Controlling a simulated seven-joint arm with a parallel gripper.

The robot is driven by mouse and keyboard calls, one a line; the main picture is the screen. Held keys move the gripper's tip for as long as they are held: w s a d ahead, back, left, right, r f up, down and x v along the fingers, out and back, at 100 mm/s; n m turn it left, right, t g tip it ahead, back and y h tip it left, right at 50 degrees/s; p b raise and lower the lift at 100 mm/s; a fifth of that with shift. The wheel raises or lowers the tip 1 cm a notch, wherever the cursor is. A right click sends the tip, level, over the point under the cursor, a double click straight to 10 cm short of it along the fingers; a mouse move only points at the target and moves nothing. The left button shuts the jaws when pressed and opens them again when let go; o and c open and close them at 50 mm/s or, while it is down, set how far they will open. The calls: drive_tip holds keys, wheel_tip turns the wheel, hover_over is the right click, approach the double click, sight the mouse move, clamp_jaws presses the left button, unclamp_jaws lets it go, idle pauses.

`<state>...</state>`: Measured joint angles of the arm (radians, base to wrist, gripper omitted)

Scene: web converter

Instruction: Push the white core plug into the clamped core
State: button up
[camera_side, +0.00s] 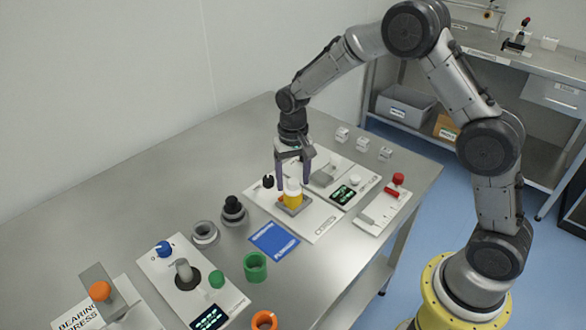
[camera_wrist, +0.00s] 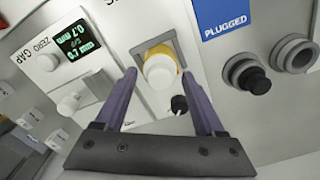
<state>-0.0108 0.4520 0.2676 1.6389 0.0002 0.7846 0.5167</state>
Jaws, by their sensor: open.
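The white core plug (camera_side: 293,185) stands upright at the top of the yellow core (camera_side: 293,201). In the wrist view the plug (camera_wrist: 160,71) covers much of the yellow core (camera_wrist: 157,51); how deep it sits I cannot tell. The core is held in a grey square clamp (camera_side: 283,208) on a white panel (camera_side: 322,233). My gripper (camera_side: 293,187) points down over the core, with one purple finger on each side of the plug. In the wrist view the gripper (camera_wrist: 159,76) is open, with gaps between the fingers and the plug.
A black knob (camera_wrist: 179,104) is close by the clamp. A gap gauge with a lit display (camera_side: 343,194) is to the right. A blue "PLUGGED" card (camera_side: 273,240), grey rings (camera_side: 205,233), a green ring (camera_side: 255,267) and an orange ring (camera_side: 264,320) lie in front and left.

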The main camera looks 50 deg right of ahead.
wheel_tip(320, 180, up, 14)
drive_tip(key=shift+f, duration=0.15)
idle(0.3)
drive_tip(key=s+r+n+t, duration=0.1)
drive_tip(key=s+r+t, duration=0.3)
drive_tip(key=s+r, duration=1)
drive_tip(key=s+f+n, duration=0.2)
drive_tip(key=s+f, duration=0.2)
drive_tip(key=s, duration=0.3)
drive_tip(key=s+f+n+t, duration=0.1)
drive_tip(key=s+f+n, duration=0.1)
drive_tip(key=s+f, duration=0.2)
drive_tip(key=s, duration=0.3)
drive_tip(key=shift+s+d+f+n+t, duration=0.25)
drive_tip(key=shift+f+n+t, duration=0.05)
drive_tip(key=shift+n, duration=0.1)
